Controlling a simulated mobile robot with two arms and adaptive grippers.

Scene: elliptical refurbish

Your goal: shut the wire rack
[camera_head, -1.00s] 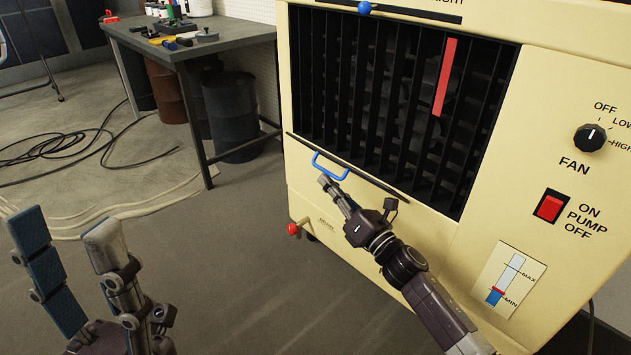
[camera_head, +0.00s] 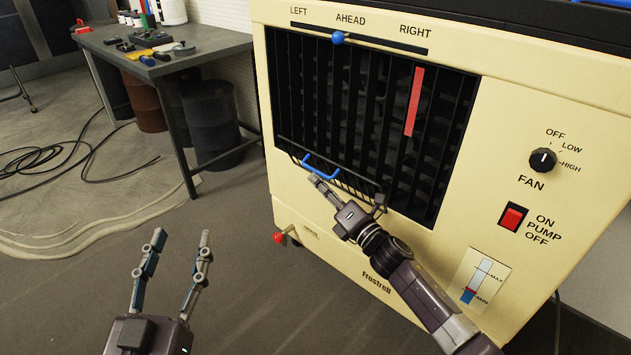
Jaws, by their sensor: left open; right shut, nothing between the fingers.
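The wire rack (camera_head: 345,179) is a dark wire frame at the lower edge of the cooler's black grille, tilted out from the front, with a blue handle (camera_head: 321,170) near its left part. My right gripper (camera_head: 316,181) is shut and empty, its fingertips at or just below the blue handle; I cannot tell whether they touch. My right forearm hides a little of the panel below the rack. My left gripper (camera_head: 176,240) is open and empty, fingers pointing up, over the floor left of the cooler.
The cream cooler (camera_head: 340,248) carries a fan knob (camera_head: 543,160), a red pump switch (camera_head: 513,217), a level gauge (camera_head: 476,281) and a red tap (camera_head: 280,238). A workbench (camera_head: 200,54) with tools and drums stands back left. Cables lie on the floor; the floor front left is clear.

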